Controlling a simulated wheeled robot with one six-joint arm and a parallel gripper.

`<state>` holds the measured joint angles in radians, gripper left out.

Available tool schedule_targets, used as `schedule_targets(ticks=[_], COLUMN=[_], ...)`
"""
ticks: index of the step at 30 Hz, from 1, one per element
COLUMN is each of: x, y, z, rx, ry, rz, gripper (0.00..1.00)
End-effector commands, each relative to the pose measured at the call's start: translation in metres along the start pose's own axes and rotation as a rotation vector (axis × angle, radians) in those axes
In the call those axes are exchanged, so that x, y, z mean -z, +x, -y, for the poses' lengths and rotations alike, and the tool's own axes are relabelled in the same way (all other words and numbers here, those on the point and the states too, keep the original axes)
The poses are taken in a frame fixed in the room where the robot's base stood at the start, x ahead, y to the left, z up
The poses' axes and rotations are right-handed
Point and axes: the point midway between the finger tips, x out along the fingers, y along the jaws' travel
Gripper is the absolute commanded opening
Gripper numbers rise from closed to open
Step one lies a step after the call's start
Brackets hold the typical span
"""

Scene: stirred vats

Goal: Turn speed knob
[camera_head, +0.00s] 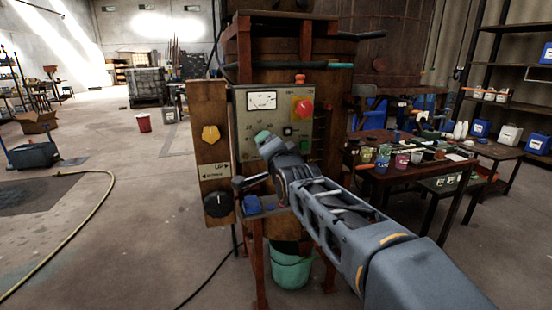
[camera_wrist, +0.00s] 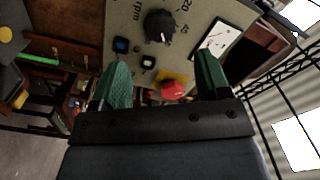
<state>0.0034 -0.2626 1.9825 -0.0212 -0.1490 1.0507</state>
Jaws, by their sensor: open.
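The control panel (camera_head: 236,108) faces me on a wooden vat stand. In the wrist view a black knob (camera_wrist: 160,26) with a pale pointer line sits on the panel (camera_wrist: 128,18), beside "rpm" and numbers such as 20 and 40. It lies beyond my fingertips, between their lines, with no visible contact. My gripper (camera_wrist: 162,68) is open and empty, its two green fingers apart. In the head view my gripper (camera_head: 264,142) is in front of the panel and hides the rpm knob; only some dial numbers show.
A red button (camera_head: 303,107) on a yellow plate (camera_wrist: 180,77) and a meter (camera_head: 262,100) are close by on the panel. A large black knob (camera_head: 217,204) sits lower left on a wooden board. A cluttered table (camera_head: 430,172) stands right.

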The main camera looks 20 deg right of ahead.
Motion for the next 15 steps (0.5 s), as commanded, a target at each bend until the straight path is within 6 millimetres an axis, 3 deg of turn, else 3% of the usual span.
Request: schedule_targets(ticks=[6, 15], x=[0.001, 0.000], y=[-0.034, -0.051], z=[0.001, 0.000], rx=[0.002, 0.001], ry=[-0.001, 0.000], rz=[-0.001, 0.000], gripper=[0.70, 0.70])
